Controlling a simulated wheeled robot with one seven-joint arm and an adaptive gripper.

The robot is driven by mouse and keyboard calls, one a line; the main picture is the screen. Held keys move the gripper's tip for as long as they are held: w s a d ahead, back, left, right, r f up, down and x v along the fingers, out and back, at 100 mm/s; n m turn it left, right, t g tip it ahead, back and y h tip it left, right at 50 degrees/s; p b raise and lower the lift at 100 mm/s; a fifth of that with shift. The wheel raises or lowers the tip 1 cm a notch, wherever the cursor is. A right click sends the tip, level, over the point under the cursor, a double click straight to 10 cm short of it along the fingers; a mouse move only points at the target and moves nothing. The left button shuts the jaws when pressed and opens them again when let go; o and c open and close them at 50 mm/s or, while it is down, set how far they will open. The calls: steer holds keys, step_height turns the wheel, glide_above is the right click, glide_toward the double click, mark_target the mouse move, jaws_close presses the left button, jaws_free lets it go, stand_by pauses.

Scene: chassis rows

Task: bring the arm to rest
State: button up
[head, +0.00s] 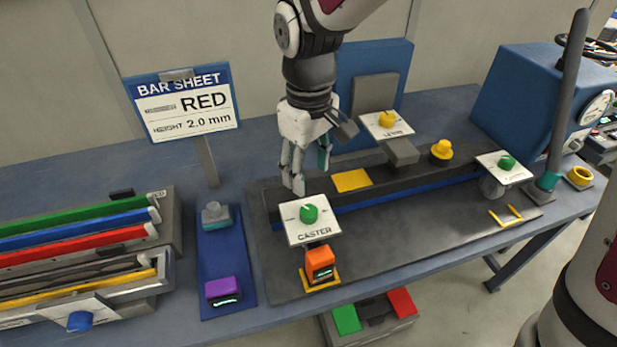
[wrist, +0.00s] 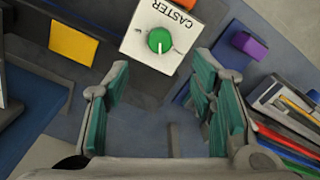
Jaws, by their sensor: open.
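My gripper (head: 308,165) is open and empty in the head view, fingers pointing down above the dark fixture plate. It hangs just behind the white CASTER plate (head: 311,219) with its green knob (head: 309,213). In the wrist view its teal-padded fingers (wrist: 165,105) stand wide apart with nothing between them. The CASTER plate and green knob (wrist: 159,41) show beyond the fingertips there. My arm comes down from the top of the head view.
A sign (head: 183,101) reads RED, height 2.0 mm. Coloured bars lie in a rack (head: 165,230) at left. An orange block (head: 319,263) and a purple block (head: 223,290) stand in front. A blue machine (head: 515,85) with a gauge stands at right.

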steer(key=shift+r, duration=0.5)
steer(key=s+d+r+m+t, duration=0.2)
steer(key=s+d+r+m, duration=0.2)
steer(key=s+d, duration=0.4)
steer(key=s+d+r+m+t, duration=0.2)
steer(key=s+d+r+m, duration=0.2)
steer(key=s+d+r, duration=0.2)
steer(key=s+d, duration=0.2)
steer(key=d, duration=0.2)
steer(key=shift+d+m+t, duration=0.3)
steer(key=shift+m+t, duration=0.1)
